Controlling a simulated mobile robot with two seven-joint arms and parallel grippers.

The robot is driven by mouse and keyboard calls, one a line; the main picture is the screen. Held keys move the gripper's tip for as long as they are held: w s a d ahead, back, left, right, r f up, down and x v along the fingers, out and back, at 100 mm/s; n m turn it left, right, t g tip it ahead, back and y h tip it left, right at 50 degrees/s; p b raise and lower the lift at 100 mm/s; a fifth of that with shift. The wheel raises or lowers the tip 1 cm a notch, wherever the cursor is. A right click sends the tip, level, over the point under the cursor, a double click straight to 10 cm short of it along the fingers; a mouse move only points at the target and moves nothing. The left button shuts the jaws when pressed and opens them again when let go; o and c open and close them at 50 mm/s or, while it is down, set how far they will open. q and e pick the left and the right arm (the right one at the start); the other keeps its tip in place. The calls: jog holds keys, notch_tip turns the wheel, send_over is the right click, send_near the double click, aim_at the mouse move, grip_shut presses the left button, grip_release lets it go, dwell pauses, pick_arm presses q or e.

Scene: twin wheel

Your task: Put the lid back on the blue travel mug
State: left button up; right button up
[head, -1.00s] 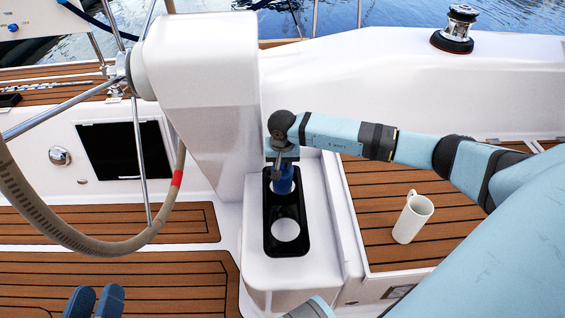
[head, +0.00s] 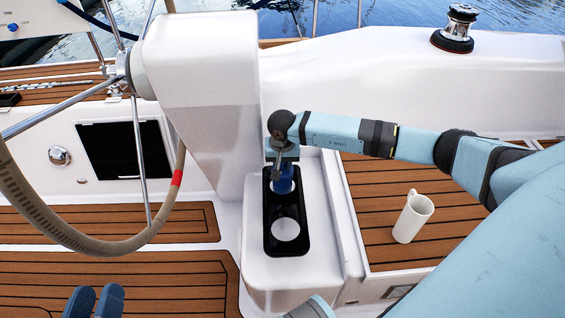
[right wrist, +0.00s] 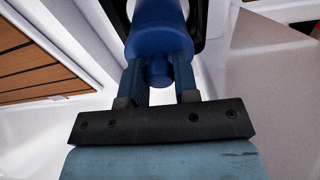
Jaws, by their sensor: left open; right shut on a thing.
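The blue travel mug (head: 284,186) stands in the far hole of the black cup holder (head: 267,235). My right gripper (head: 284,163) is over it, pointing down and hiding its top in the head view. In the right wrist view, the right gripper (right wrist: 158,82) is shut on the small knob of the blue lid (right wrist: 158,46). The lid is in line with the mug body (right wrist: 158,12) and appears to be at its mouth. I cannot tell whether it is fully seated. My left gripper (head: 95,300) is open and empty at the bottom left, far from the mug.
The cup holder's near hole is empty. A steering wheel (head: 75,235) is at the left, and a white pedestal (head: 205,100) rises just behind and left of the cup holder.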

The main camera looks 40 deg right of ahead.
jog(key=shift+f, duration=0.1)
dwell(0.7)
jog(key=o, duration=1.5)
jog(key=shift+c, duration=0.2)
jog(key=shift+r+p, duration=2.2)
jog(key=shift+r, duration=1.35)
grip_shut()
